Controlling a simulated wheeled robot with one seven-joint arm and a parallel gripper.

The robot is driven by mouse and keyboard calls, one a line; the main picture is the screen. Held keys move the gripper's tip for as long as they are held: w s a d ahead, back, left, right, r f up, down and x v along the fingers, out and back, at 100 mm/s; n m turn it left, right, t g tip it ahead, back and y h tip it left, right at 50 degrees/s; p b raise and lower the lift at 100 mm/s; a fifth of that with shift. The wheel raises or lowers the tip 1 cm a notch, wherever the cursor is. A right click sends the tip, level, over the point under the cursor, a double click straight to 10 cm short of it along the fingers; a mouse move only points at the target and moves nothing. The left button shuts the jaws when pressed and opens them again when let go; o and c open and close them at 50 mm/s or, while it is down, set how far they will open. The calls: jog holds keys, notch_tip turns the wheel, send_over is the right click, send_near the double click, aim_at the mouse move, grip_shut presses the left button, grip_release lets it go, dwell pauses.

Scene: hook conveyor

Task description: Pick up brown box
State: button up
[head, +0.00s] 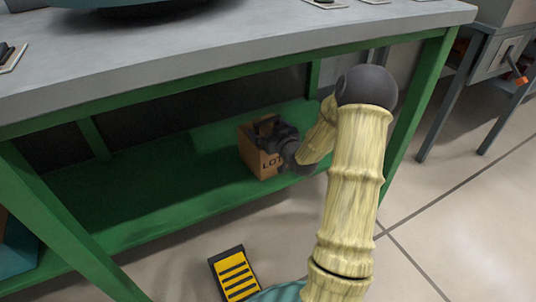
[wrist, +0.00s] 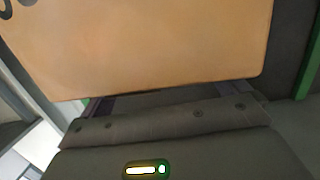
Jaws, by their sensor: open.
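The brown box (head: 253,157) stands on the green lower shelf of the workbench, with dark lettering on its front, partly covered by my gripper. My gripper (head: 264,133) is at the box's upper front, at the end of my arm reaching in under the bench top. In the wrist view the brown box (wrist: 150,45) fills the upper part, very close beyond the gripper body. The fingers are mostly hidden behind the box there, so I cannot tell whether they touch it. The gripper is open.
The green shelf (head: 140,200) is bare to the left of the box. The grey bench top (head: 230,45) overhangs it, with green legs (head: 415,110) at the sides. A yellow and black slotted object (head: 235,273) shows at the bottom. Open floor (head: 470,210) lies to the right.

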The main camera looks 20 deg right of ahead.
jog(key=shift+w, duration=0.55)
jog(key=shift+c, duration=0.4)
jog(key=shift+f, duration=0.1)
jog(key=c, duration=1.8)
jog(key=shift+w, duration=0.1)
